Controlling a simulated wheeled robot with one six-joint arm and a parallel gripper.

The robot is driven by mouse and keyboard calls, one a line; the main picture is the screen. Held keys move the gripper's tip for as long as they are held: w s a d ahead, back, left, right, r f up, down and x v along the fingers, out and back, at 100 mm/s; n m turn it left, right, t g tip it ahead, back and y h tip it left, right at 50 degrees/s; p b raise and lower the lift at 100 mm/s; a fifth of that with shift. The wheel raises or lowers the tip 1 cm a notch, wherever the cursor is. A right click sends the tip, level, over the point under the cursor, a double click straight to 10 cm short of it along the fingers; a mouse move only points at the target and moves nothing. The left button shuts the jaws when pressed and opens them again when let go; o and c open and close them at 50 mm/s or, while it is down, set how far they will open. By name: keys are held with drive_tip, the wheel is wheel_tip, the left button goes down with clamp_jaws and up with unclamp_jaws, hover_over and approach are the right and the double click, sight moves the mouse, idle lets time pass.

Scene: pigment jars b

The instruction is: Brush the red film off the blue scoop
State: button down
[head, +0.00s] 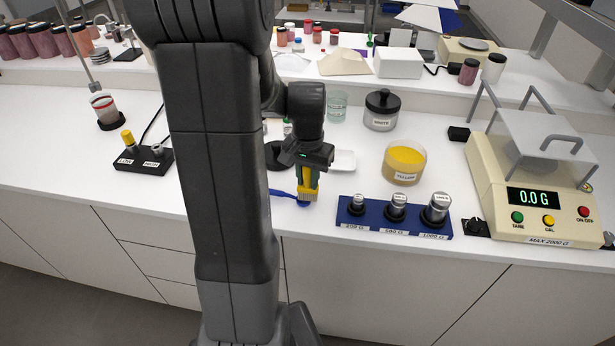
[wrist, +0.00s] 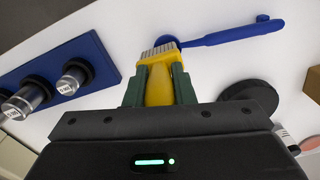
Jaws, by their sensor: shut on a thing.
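My gripper (head: 307,180) is shut on a yellow brush with pale bristles pointing down. In the wrist view, the brush (wrist: 159,88) sits between the green fingers of the gripper (wrist: 158,76), its bristles at the scoop's bowl end. The blue scoop (head: 283,192) lies on the white counter, its handle to the left in the head view. In the wrist view, the scoop's handle (wrist: 232,33) runs to the right. The bristles partly hide the bowl; I cannot tell whether they touch it. I see no red film on the parts that show.
A blue weight rack (head: 375,225) with three metal weights stands right of the scoop. Behind it are a yellow pigment jar (head: 404,163) and a dark-lidded jar (head: 382,112). A balance (head: 530,190) stands far right, a knob box (head: 143,160) left. The counter's front edge is close.

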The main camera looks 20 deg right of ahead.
drive_tip(key=shift+r+p, duration=2.55)
drive_tip(key=shift+r, duration=0.9)
